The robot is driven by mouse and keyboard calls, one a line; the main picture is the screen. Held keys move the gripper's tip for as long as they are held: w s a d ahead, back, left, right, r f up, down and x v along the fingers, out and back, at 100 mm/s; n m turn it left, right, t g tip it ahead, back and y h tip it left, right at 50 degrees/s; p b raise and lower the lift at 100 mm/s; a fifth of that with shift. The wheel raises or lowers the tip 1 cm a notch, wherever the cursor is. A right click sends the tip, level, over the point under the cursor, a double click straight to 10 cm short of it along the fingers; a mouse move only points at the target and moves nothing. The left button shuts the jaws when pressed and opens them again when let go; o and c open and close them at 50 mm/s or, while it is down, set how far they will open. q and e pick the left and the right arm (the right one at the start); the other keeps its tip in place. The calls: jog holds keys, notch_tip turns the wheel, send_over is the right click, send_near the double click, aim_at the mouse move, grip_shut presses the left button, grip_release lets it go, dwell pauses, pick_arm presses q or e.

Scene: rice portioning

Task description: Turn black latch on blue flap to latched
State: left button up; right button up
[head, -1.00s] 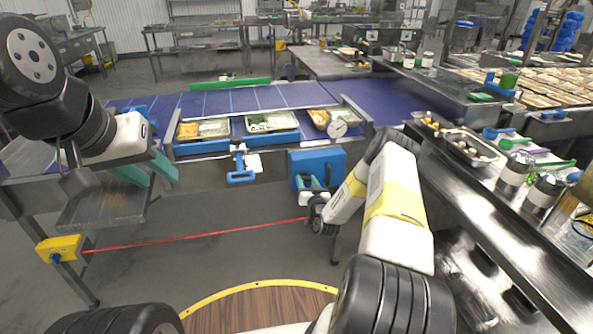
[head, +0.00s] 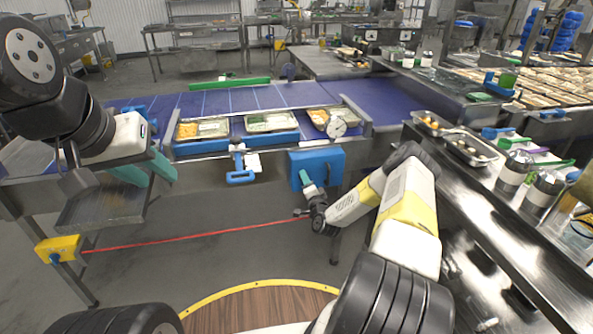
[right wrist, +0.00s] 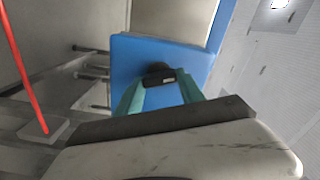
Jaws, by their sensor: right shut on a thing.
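The blue flap (head: 325,160) hangs at the front of the conveyor, right of centre; it fills the middle of the right wrist view (right wrist: 190,65). The black latch (right wrist: 160,74) stands on its face. My right gripper (head: 306,180) is at the flap's lower left part. In the right wrist view its teal fingers (right wrist: 159,88) are shut on the latch, one on each side. In the head view the latch is hidden by the gripper. My left gripper (head: 148,170) is open and empty, away at the left over a metal chute.
A blue-handled part (head: 240,170) hangs left of the flap. A red cord (head: 200,238) runs below. A steel counter (head: 480,225) stands right.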

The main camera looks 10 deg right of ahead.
jog(key=shift+f+m, duration=0.15)
jog(key=shift+m, duration=2.15)
jog(key=o, duration=1.4)
jog(key=shift+c, duration=0.2)
jog(key=shift+s, duration=0.1)
jog(key=s, duration=0.7)
jog(key=shift+s+d, duration=0.15)
jog(key=shift+s, duration=0.2)
